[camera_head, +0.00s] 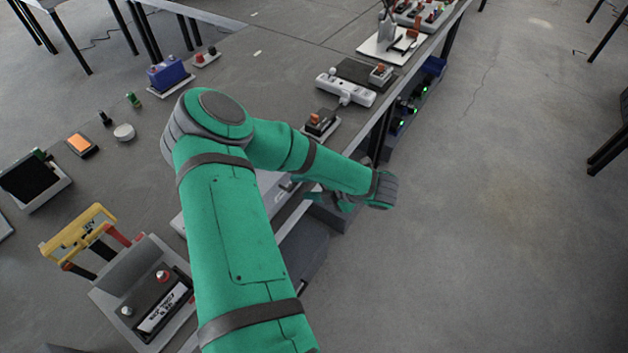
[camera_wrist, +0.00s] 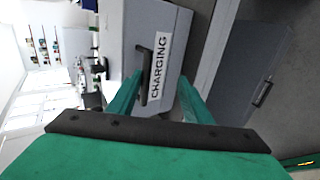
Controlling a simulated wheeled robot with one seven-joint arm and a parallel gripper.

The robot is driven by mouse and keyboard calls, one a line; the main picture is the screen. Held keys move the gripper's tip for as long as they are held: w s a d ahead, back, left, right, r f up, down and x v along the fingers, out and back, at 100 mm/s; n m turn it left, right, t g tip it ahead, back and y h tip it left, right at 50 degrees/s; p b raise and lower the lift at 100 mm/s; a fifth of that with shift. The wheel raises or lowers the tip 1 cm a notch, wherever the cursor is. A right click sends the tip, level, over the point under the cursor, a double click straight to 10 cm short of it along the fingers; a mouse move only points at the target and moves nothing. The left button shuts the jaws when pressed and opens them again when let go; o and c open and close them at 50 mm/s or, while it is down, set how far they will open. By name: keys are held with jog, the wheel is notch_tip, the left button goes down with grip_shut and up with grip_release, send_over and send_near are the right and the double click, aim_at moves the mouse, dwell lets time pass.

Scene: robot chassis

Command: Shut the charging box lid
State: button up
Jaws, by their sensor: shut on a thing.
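The charging box is a light grey body (camera_wrist: 180,20) in the wrist view, with a white label reading CHARGING (camera_wrist: 157,68). A dark handle (camera_wrist: 144,68) stands out from the labelled panel, beside the label. My gripper (camera_wrist: 161,78) has its two green fingers at this panel, one on each side of the handle, and is shut on the handle. The exact finger contact is hard to make out. In the head view my arm covers most of the box, and my gripper is largely hidden near the table's edge. I cannot tell how far the lid stands open.
A darker grey panel (camera_wrist: 240,60) with its own handle (camera_wrist: 263,93) lies to the right in the wrist view. In the head view, a small device with an orange top (camera_head: 318,122), a white power strip (camera_head: 346,90) and a yellow-handled tool (camera_head: 78,232) are on the table.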

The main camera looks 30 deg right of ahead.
jog(key=shift+s+d+f, duration=0.15)
jog(key=shift+s+f, duration=0.05)
jog(key=shift+s, duration=0.2)
jog(key=v, duration=1)
jog(key=shift+r, duration=0.35)
jog(key=shift+d, duration=0.1)
